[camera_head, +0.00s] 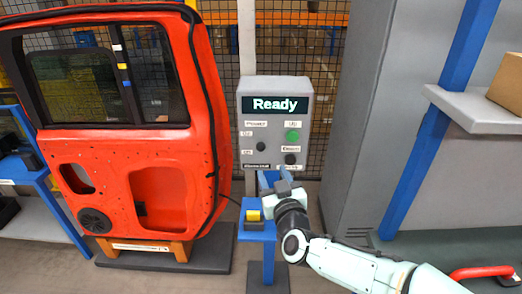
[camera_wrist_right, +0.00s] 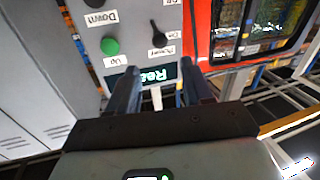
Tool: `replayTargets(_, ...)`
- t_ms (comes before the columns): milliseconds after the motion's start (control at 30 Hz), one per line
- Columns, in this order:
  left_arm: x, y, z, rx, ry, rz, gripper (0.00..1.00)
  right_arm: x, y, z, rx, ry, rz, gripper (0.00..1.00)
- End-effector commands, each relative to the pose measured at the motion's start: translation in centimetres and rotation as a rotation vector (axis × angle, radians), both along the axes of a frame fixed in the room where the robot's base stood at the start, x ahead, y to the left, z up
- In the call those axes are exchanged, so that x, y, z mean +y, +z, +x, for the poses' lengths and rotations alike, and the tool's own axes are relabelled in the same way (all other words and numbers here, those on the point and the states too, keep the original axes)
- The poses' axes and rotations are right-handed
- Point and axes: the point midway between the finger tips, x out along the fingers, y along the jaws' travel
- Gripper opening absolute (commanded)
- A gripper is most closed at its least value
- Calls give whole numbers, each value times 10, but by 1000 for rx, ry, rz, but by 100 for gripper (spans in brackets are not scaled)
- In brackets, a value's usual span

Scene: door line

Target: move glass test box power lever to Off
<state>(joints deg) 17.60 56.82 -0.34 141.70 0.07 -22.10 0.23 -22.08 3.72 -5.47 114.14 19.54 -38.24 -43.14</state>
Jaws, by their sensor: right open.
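The grey glass test box (camera_head: 274,125) stands upright beside the red door, its display reading "Ready". Its small black power lever (camera_head: 261,146) sits at the left of the panel by the On and Off labels; which one it points to is too small to tell. In the right wrist view the panel is upside down, and the lever (camera_wrist_right: 157,28) shows beyond the fingers. My right gripper (camera_head: 277,179) is below the box in the head view. Its fingers (camera_wrist_right: 158,90) are apart with nothing between them, clear of the lever. My left gripper is out of view.
A green Up button (camera_head: 292,135) and a black Down button (camera_head: 290,158) are right of the lever. The red door (camera_head: 165,130) stands close on the left. A grey cabinet (camera_head: 365,110) is on the right. A blue stand (camera_head: 257,232) is below.

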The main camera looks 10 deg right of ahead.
Motion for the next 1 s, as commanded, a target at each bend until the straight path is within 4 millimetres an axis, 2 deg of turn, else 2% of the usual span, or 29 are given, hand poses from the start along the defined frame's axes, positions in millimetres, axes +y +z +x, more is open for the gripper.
replayTargets(167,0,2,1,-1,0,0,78,0,6,14,-9,-3,-1,50)
replayTargets(500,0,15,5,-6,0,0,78,1,5,84,-7,-3,-3,50)
replayTargets(700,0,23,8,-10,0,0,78,2,5,116,-7,-3,-1,50)
replayTargets(833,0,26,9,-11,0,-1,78,2,5,127,-8,-1,-1,50)
replayTargets(1000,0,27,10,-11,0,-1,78,2,4,133,-8,-1,-1,50)
